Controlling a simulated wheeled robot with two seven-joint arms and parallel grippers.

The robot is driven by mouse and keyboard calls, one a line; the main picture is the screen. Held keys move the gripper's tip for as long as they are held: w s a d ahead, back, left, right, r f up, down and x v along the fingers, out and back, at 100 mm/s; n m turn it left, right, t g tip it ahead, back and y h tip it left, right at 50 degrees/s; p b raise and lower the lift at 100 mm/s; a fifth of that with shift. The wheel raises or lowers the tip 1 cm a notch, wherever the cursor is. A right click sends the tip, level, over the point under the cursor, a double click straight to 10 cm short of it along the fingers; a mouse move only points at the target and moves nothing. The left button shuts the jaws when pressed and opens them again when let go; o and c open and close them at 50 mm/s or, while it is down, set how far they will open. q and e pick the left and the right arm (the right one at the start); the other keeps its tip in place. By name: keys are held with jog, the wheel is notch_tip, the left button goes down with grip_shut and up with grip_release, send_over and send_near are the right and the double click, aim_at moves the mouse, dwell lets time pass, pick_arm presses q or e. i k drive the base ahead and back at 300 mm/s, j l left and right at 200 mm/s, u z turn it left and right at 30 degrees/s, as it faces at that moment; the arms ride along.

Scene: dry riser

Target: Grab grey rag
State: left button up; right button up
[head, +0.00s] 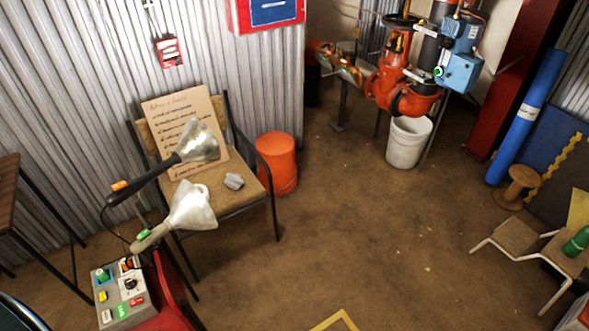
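A small crumpled grey rag (234,181) lies on the tan seat of a chair (216,196) at the left, near the seat's right side. It is fully visible and nothing touches it from above. Neither of my grippers can be made out in the head view.
A handwritten cardboard sign (186,131) leans on the chair's back. Two lamp-like heads (198,145) (192,205) stand in front of the chair, above a button box (122,291). An orange bucket (277,163) stands right of the chair. The middle floor is clear.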

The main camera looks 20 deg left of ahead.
aim_at(234, 182)
jog(key=i+l+z, duration=0.15)
jog(key=i, duration=0.4)
jog(key=i+l+z, duration=0.1)
jog(key=i+l, duration=0.15)
jog(key=i, duration=0.25)
jog(key=i+u, duration=0.35)
jog(key=i+l+u, duration=0.1)
jog(key=i+u, duration=0.3)
jog(key=i+l+u, duration=0.35)
jog(key=i+u, duration=0.25)
jog(key=u, duration=0.15)
jog(key=i+l+u, duration=0.25)
jog(key=u, duration=0.15)
jog(key=i+l+u, duration=0.2)
jog(key=u, duration=0.2)
jog(key=i+l+u, duration=0.2)
jog(key=u, duration=0.2)
jog(key=i+l+u, duration=0.25)
jog(key=l, duration=0.15)
jog(key=l+u, duration=0.25)
jog(key=l, duration=0.15)
